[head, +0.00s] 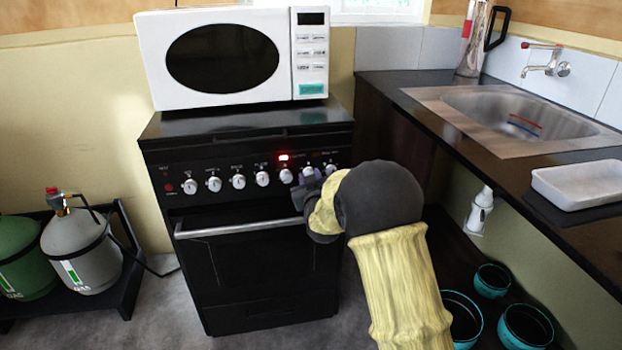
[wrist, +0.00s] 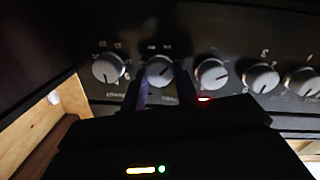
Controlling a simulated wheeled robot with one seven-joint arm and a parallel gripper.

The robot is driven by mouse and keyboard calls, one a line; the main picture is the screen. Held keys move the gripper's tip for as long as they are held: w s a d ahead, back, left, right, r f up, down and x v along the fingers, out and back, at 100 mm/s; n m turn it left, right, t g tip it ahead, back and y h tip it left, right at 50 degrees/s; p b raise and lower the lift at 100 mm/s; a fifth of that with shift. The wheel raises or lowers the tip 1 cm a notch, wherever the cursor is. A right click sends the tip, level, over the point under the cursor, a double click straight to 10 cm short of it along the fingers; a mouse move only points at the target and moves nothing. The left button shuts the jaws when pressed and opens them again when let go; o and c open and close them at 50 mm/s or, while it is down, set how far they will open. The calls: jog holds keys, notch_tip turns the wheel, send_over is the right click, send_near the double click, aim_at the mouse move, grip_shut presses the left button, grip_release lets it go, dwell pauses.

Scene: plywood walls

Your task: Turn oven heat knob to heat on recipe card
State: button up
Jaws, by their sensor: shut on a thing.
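The black oven (head: 262,255) stands under the microwave, with a row of silver-white knobs along its front panel. My gripper (head: 309,177) is at the right part of this row, at the knob second from the right. In the wrist view, which is upside down, the two purple fingers of my gripper (wrist: 159,82) are shut on that knob (wrist: 159,67), one on each side. The markings around it are too blurred and covered to read. A red display (head: 284,157) glows above the neighbouring knob (head: 286,176). I see no recipe card.
A white microwave (head: 222,58) sits on the oven top. The oven handle (head: 240,228) sticks out below the knobs. A counter with a sink (head: 530,115) is at the right. Gas bottles (head: 82,250) stand at the left, and teal pots (head: 525,325) at the lower right.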

jog(key=shift+f+n, duration=0.2)
jog(key=shift+n, duration=1.7)
jog(key=o, duration=1)
jog(key=shift+c, duration=0.2)
jog(key=shift+r, duration=0.1)
jog(key=shift+s, duration=0.1)
jog(key=p+v, duration=0.1)
jog(key=v, duration=0.7)
jog(key=p+v, duration=0.1)
jog(key=v, duration=0.8)
jog(key=shift+s+a, duration=0.2)
